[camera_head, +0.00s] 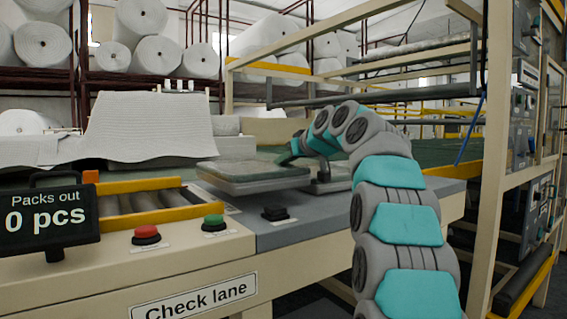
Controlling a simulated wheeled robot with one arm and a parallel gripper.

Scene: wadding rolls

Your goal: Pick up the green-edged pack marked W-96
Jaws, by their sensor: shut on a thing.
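My arm curves up from the lower right and bends over to the left above the grey bench. My gripper (299,148) is at its far end, small and partly hidden by my own wrist. It is shut on a pack, but the pack's outline and the grip are hard to make out. A flat grey slab with a dark green top (252,172) lies just left of and below the gripper. I cannot tell whether this slab is the pack or a platform. No W-96 marking is readable.
The grey bench (290,236) has a black button box in front. A yellow-railed roller lane (145,200), red button (146,232) and green button (213,221) are at left. A sign (48,217) reads "Packs out 0 pcs". A beige frame post (487,160) stands at right.

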